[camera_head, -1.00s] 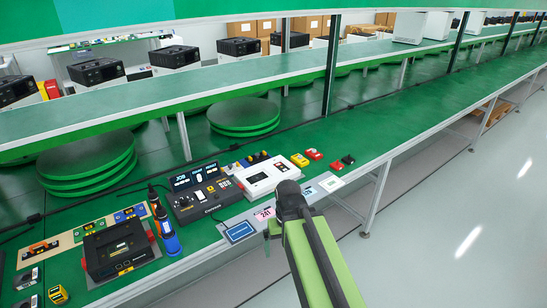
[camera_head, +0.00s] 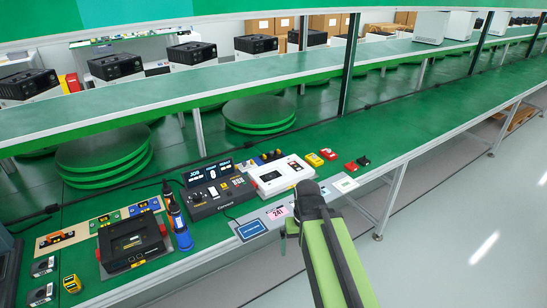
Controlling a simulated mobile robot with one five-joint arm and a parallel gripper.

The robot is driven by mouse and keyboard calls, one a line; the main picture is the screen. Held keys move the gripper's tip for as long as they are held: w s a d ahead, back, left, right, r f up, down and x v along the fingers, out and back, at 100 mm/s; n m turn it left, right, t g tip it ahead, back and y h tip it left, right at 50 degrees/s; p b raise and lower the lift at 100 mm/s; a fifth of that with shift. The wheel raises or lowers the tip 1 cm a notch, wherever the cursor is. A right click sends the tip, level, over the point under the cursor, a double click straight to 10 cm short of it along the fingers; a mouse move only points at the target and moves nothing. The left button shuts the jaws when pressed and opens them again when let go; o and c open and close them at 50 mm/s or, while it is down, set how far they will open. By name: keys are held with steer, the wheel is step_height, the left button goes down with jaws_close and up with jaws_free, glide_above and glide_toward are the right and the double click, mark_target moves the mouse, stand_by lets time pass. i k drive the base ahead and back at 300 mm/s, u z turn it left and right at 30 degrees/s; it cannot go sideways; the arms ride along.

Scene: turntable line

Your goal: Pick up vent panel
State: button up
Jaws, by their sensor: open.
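I cannot tell for sure which thing is the vent panel. A dark, flat, slotted panel-like unit (camera_head: 133,241) with orange-red ends lies on the green bench at the lower left. My gripper (camera_head: 291,228) is at the bench's front edge, well to the right of that unit and apart from it. It is open, and I see nothing held in it. My own dark wrist and green arm hide most of its jaws and part of the bench edge.
Beside the dark unit stand a blue bottle-like tool (camera_head: 181,230), a black console (camera_head: 218,190) with a screen, and a white box (camera_head: 279,175). A yellow tape measure (camera_head: 72,284) lies at the lower left. Green turntables (camera_head: 104,163) stand behind. Open floor (camera_head: 470,220) lies right.

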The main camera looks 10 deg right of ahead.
mark_target(272, 156)
steer(key=u, duration=2.7)
steer(key=k, duration=0.75)
steer(key=z, duration=1.25)
steer(key=i, duration=1)
